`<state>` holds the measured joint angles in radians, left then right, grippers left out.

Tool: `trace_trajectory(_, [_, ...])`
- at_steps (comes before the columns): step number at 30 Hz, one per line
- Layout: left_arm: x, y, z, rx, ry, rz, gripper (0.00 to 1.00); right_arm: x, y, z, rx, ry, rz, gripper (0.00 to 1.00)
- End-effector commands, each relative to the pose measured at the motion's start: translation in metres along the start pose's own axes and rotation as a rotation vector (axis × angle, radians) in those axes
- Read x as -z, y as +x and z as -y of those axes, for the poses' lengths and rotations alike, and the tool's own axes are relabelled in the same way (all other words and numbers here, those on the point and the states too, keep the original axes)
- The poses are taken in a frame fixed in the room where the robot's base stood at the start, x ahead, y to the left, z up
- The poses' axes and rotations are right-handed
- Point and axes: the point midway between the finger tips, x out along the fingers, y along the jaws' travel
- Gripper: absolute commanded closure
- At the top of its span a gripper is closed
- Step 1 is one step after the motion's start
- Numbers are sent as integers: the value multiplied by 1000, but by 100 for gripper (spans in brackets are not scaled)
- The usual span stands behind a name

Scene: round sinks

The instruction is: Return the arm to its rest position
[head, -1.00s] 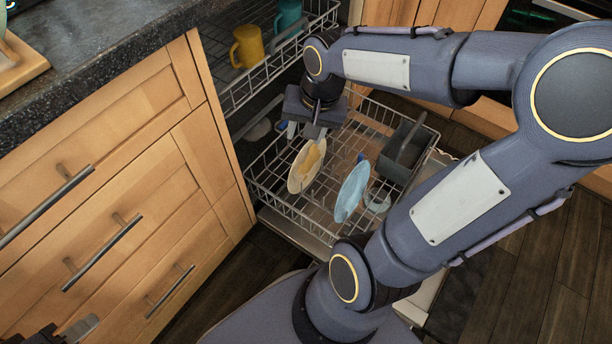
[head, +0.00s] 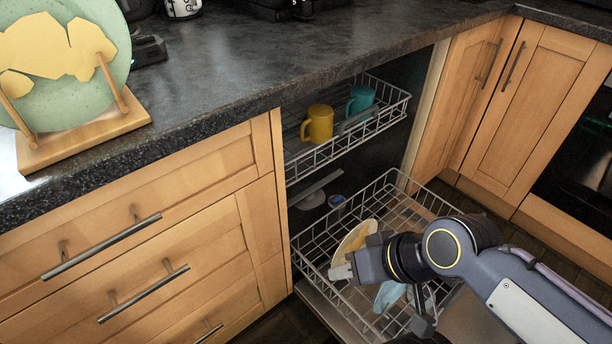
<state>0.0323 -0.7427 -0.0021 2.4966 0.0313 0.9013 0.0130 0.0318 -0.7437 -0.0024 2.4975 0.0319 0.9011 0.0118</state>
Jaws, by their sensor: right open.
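My right gripper (head: 341,271) is open and points left, above the lower dishwasher rack (head: 307,238). Its arm comes in from the lower right. A cream plate with a yellow patch (head: 357,238) stands in the rack just behind the gripper, which hides its lower part; I cannot tell whether they touch. A light blue plate (head: 388,296) is in the rack, partly hidden under my wrist. My left gripper is not in view.
The upper rack (head: 335,138) holds a yellow mug (head: 317,124) and a teal mug (head: 361,99). A dark countertop (head: 225,70) carries a green plate (head: 85,95) in a wooden stand (head: 75,140). Wooden drawers (head: 150,235) border the dishwasher on the left.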

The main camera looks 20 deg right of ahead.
Motion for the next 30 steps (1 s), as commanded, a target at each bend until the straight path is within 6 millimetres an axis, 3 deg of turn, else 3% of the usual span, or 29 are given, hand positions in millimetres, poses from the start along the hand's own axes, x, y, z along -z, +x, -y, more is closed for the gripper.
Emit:
trace_trajectory(5, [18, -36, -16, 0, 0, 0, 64, 18, -36, 16, -1, 1, 0, 58])
trace_trajectory(24, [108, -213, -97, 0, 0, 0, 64, 108, -213, 97, -1, 1, 0, 58])
trace_trajectory(30, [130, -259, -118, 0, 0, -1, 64, 131, -258, 118, -1, 1, 0, 58])
